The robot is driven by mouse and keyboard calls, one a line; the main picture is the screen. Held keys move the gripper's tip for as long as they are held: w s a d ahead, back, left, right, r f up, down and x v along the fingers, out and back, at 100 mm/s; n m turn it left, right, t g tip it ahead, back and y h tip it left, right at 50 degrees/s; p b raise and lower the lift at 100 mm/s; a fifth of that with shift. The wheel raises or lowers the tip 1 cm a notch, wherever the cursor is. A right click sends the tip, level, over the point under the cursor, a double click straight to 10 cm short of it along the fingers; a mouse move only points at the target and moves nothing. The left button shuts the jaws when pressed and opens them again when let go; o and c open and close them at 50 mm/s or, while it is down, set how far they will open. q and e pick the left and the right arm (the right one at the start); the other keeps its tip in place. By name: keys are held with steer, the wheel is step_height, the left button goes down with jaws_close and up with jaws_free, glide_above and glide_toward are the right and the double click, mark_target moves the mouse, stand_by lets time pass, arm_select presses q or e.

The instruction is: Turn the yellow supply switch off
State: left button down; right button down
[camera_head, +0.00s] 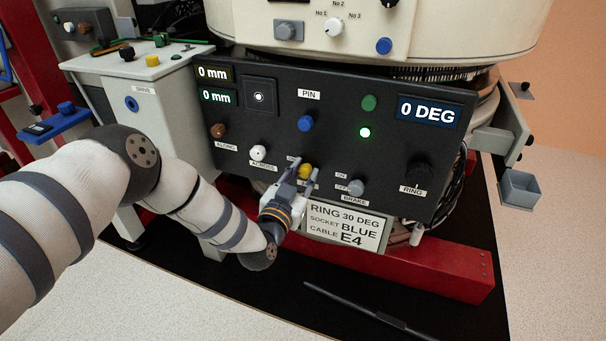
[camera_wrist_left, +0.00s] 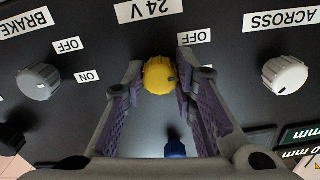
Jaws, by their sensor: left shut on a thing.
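The yellow supply switch (camera_head: 305,171) is a round knob on the black control panel (camera_head: 240,133), in its lower middle. In the left wrist view the yellow knob (camera_wrist_left: 158,76) sits under the "24 V" label, with a dark mark toward its right side. An OFF label shows at its upper right there; its ON label is not readable there. My left gripper (camera_head: 299,169) has its fingers on either side of the knob and is shut on it. The fingers hide part of the knob's surroundings. My right gripper is not in view.
The white across knob (camera_head: 258,153) and grey brake knob (camera_head: 356,187) flank the switch closely. The blue pin knob (camera_head: 305,123) is above it. A white sign (camera_head: 345,225) hangs below.

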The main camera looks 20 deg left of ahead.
arm_select(q)
steer(key=n, duration=0.8)
steer(key=shift+f+n, duration=0.1)
steer(key=shift+n, duration=0.3)
steer(key=n, duration=0.4)
steer(key=shift+b, duration=0.3)
steer(key=shift+n+b, duration=0.3)
steer(key=shift+n, duration=1.6)
steer(key=shift+s+d+n, duration=0.1)
steer(key=shift+n, duration=0.2)
steer(key=c, duration=1.3)
jaws_free()
